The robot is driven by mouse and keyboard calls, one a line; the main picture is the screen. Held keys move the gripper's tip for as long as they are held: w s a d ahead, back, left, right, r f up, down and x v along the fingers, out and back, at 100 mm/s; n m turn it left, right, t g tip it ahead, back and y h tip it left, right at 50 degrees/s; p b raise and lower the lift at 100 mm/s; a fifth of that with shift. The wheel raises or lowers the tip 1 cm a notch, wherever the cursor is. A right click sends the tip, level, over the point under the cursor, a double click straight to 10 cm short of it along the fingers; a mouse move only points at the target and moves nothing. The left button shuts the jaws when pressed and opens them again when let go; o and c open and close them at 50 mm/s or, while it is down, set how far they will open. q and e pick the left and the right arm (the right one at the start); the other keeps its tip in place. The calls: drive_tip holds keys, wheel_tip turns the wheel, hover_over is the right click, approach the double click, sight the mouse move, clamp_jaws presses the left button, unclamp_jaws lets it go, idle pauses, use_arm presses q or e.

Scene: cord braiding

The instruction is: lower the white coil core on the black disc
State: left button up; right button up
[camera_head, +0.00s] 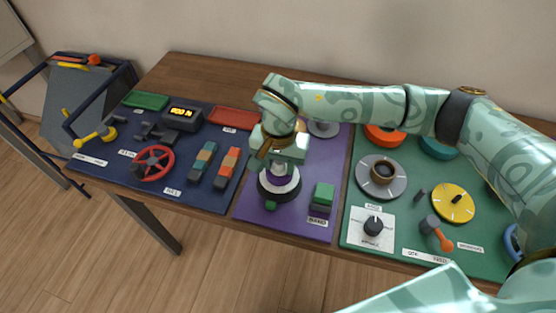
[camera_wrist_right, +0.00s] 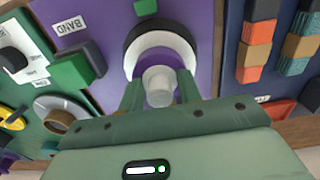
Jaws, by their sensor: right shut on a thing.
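The white coil core (camera_wrist_right: 158,88) shows in the right wrist view as a pale upright post between the fingers. A white round flange (camera_wrist_right: 178,45) lies beneath the post; I cannot tell whether it is part of the core. The black disc (camera_wrist_right: 131,43) lies under the flange on the purple mat. In the head view the black disc (camera_head: 264,192) shows under my right gripper (camera_head: 281,170), which points down over its middle. My right gripper (camera_wrist_right: 160,97) is shut on the core. Whether the white part touches the disc is hard to tell. My left gripper is not in view.
A green block (camera_head: 323,194) stands on the purple mat (camera_head: 300,224), right of the disc. A grey round part (camera_head: 323,129) sits behind. The navy panel (camera_head: 125,176) at left holds a red wheel (camera_head: 154,163). The green panel (camera_head: 399,236) at right holds dials.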

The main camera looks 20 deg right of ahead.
idle(0.4)
drive_tip(key=shift+p, duration=0.3)
drive_tip(key=shift+f, duration=0.1)
drive_tip(key=shift+f, duration=0.55)
drive_tip(key=shift+f, duration=0.25)
idle(0.3)
drive_tip(key=shift+f+b, duration=0.15)
drive_tip(key=shift+b, duration=0.15)
drive_tip(key=o, duration=1)
